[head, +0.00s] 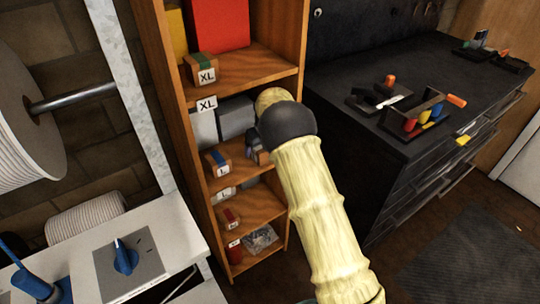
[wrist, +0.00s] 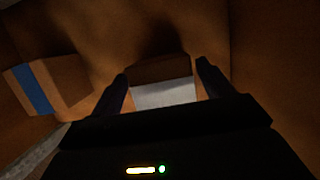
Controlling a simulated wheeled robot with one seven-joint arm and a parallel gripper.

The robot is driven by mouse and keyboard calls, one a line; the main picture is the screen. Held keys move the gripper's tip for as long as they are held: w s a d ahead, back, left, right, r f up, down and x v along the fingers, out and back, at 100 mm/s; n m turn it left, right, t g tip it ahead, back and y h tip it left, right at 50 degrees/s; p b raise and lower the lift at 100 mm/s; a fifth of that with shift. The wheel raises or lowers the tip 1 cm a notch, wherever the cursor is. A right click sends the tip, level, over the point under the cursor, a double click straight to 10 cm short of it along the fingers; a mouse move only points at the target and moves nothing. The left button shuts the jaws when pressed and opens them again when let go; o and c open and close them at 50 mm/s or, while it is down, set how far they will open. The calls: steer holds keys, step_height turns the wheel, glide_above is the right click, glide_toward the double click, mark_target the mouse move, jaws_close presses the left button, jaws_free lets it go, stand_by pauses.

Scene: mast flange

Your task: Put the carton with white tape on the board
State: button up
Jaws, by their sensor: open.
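In the wrist view a carton with a broad white band (wrist: 165,94) and a brown back part stands between my gripper's fingers (wrist: 162,72). The fingers are open, one on each side of it, and I cannot tell whether they touch it. In the head view my gripper (head: 253,146) reaches into a middle compartment of the wooden shelf (head: 253,206); my arm hides most of it, and I cannot make out the white-taped carton there. I cannot identify the board in either view.
A blue-taped carton (wrist: 68,80) stands left of my gripper, also in the head view (head: 217,161). A green-taped carton (head: 203,68) sits higher, a red-taped one (head: 230,218) lower. Grey boxes (head: 236,118) stand above. A dark bench (head: 350,62) with tools is at right.

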steer(key=shift+v, duration=1)
steer(key=s+d, duration=0.6)
steer(key=s, duration=0.3)
steer(key=shift+s+d+b, duration=0.35)
steer(key=shift+b, duration=0.1)
steer(key=shift+f, duration=0.1)
steer(key=s+d+r+n, duration=0.2)
steer(key=s+d+n, duration=0.2)
steer(key=s+n, duration=0.4)
steer(key=s+d+r+n+h, duration=0.1)
steer(key=s+d+n, duration=0.3)
steer(key=s+n, duration=0.5)
steer(key=s+d+r+n+h, duration=0.1)
steer(key=s+d+r+n, duration=0.2)
steer(key=s+n, duration=0.5)
steer(key=d+n, duration=0.1)
steer(key=n, duration=0.3)
steer(key=shift+s+d+r, duration=0.2)
steer(key=shift+r, duration=0.15)
